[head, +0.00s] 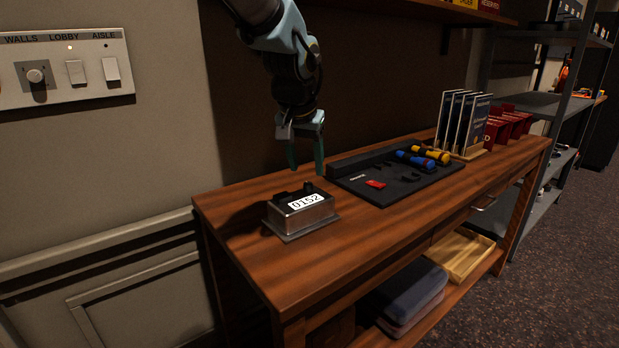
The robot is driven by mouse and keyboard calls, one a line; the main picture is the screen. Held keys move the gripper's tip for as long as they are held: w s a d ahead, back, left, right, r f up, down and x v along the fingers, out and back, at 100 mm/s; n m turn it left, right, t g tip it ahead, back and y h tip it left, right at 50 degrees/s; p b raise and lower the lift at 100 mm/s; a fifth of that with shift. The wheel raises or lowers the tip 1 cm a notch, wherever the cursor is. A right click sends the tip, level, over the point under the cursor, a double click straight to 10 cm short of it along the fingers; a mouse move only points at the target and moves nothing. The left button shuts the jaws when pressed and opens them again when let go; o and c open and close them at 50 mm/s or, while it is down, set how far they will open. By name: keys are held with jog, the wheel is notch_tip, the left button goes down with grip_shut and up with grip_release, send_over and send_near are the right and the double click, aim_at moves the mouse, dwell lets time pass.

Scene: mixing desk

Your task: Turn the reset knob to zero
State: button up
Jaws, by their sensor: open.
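A small metal counter box (301,211) sits on the left part of the wooden desk. Its white display reads 0152 (306,201). A small dark knob (308,187) stands at the box's back edge; I cannot tell for sure that it is the reset knob. My gripper (305,167) points down above and slightly behind the box. Its fingers are open, with nothing between them, and the tips look close above the knob. I cannot tell the exact gap.
A black tray (403,186) with yellow and blue tools and a red piece lies right of the box. Upright booklets (462,122) and red bins (507,125) stand farther right. A wall panel (66,68) with a knob and switches is at left. The desk's front left is clear.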

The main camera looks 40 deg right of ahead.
aim_at(308, 183)
jog(key=x, duration=0.5)
jog(key=shift+a, duration=0.1)
grip_shut()
dwell(0.3)
